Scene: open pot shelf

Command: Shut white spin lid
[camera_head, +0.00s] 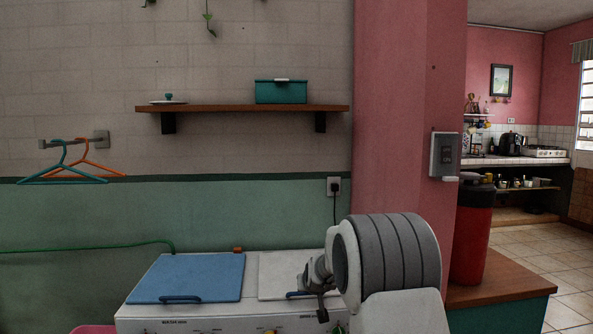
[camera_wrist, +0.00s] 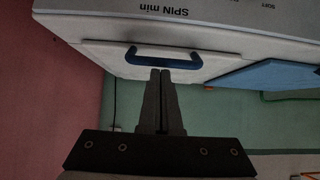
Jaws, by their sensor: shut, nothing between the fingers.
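The white spin lid (camera_head: 280,273) is on the right half of the washing machine's top in the head view, partly hidden behind my arm. It looks flat, about level with the blue lid beside it; whether it sits fully down I cannot tell. In the wrist view the white lid (camera_wrist: 108,60) shows its blue handle (camera_wrist: 162,58) along the edge near the control panel. My gripper (camera_wrist: 161,74) is shut and empty, its fingertips close to the handle in the picture. Whether they touch is unclear.
A blue lid (camera_head: 190,277) covers the machine's left half. The control panel (camera_head: 215,326) runs along its front. A red container (camera_head: 470,240) stands on a wooden-topped counter (camera_head: 500,284) to the right. A wall shelf (camera_head: 240,108) hangs well above the machine.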

